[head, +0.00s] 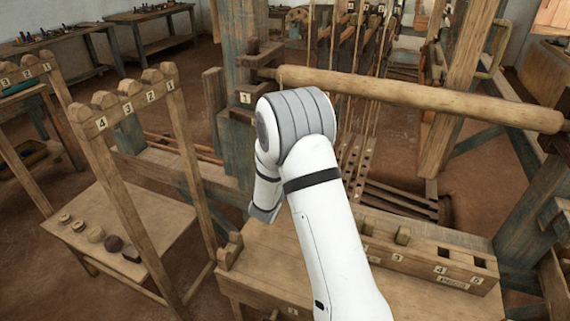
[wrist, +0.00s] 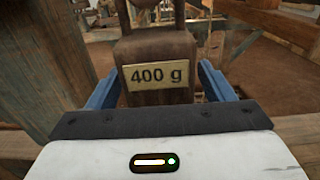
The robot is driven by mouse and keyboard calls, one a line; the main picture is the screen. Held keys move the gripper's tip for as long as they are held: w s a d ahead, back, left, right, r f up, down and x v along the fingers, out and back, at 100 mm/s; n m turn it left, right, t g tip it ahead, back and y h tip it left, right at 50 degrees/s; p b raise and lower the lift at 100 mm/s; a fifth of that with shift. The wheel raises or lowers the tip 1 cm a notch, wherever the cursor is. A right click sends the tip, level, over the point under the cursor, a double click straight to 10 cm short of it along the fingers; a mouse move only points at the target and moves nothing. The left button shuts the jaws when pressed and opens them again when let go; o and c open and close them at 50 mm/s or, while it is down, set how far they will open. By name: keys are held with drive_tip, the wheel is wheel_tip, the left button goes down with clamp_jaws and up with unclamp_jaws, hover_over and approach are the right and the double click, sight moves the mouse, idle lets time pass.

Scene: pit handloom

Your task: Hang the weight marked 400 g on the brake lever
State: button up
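The weight marked 400 g (wrist: 158,48) is a dark brown block with a pale label in the wrist view. It stands upright between the blue fingers of my gripper (wrist: 159,70). The fingertips lie against its left and right sides, and my gripper looks shut on it. A brown part rises from the weight's top and is cut off by the picture edge. In the head view my arm hides the gripper and the weight. I cannot tell which part is the brake lever.
A thick round wooden beam (head: 420,97) crosses the loom behind my arm. A slotted wooden box (head: 425,262) with numbered places stands at right. At left, a numbered peg rack (head: 128,95) rises over a low table (head: 150,215) bearing several small objects. Loom posts stand close by.

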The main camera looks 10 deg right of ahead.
drive_tip(key=shift+o, duration=0.3)
drive_tip(key=b+v, duration=0.2)
drive_tip(key=v, duration=1.2)
drive_tip(key=shift+s+a, duration=0.2)
drive_tip(key=shift+s, duration=0.15)
idle(0.5)
drive_tip(key=s+d+r+m+g+h, duration=0.1)
drive_tip(key=s+d+r+m+g, duration=0.2)
drive_tip(key=s+d+m+g, duration=0.35)
drive_tip(key=s+d+r+m+g+h, duration=0.1)
drive_tip(key=s+d+r+m+g, duration=0.2)
drive_tip(key=s+d+m+g, duration=0.4)
drive_tip(key=s+m+g+y+p, duration=0.2)
drive_tip(key=s+m+y, duration=0.3)
drive_tip(key=s+m, duration=0.4)
drive_tip(key=s+a+r+m+t+y, duration=0.2)
drive_tip(key=s+a+r+m+y, duration=0.1)
drive_tip(key=a+m+y, duration=0.3)
drive_tip(key=shift+s+a+r+t+y, duration=0.2)
drive_tip(key=shift+a+t+y, duration=0.15)
drive_tip(key=shift+a, duration=0.4)
